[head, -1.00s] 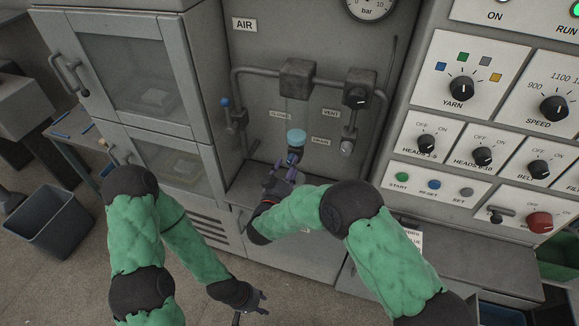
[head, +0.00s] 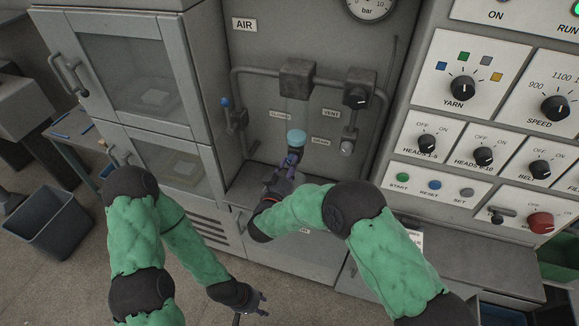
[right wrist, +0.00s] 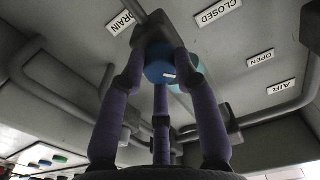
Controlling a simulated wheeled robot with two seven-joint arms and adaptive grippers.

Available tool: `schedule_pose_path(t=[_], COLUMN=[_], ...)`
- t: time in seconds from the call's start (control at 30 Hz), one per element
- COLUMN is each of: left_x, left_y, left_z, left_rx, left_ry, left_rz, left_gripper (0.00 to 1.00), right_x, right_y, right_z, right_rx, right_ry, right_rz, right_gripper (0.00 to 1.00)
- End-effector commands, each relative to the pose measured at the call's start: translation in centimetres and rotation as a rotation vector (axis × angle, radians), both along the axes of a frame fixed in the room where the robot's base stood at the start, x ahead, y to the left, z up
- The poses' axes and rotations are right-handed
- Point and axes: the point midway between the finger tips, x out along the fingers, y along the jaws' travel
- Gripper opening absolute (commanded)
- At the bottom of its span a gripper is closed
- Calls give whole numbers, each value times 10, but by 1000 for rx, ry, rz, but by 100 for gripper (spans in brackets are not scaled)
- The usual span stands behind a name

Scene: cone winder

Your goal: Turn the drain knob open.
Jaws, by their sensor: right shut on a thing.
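The drain knob is a small blue knob (right wrist: 160,66) with a white mark, seen from below in the right wrist view under the air unit's bowl. The clear bowl with pale blue liquid (head: 296,137) hangs above it in the head view. My right gripper (head: 292,160) reaches up from below, and its purple fingers (right wrist: 161,80) stand around the knob, shut on it. In the head view the fingers mostly hide the knob. I cannot tell how far the knob is turned. My left gripper (head: 258,304) hangs low over the floor, open and empty.
A grey cabinet (head: 188,100) stands left, and a control panel with knobs (head: 463,88) right. DRAIN (right wrist: 121,22) and CLOSED (right wrist: 217,12) labels show nearby.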

Motion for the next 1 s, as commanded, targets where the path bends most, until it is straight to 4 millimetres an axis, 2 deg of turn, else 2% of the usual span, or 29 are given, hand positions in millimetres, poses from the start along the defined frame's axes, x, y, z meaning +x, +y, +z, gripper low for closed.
schedule_pose_path(t=[0.27,1.0], left_x=[0,0], left_y=[0,0], left_z=[-19,-95], left_rx=[0,0], left_ry=[0,0], left_rz=[0,0], left_gripper=[40,40], right_x=[0,0], right_y=[0,0], right_z=[-2,-4], right_rx=[152,815], right_ry=[-53,-267], right_rz=[1,1], right_gripper=[0,0])
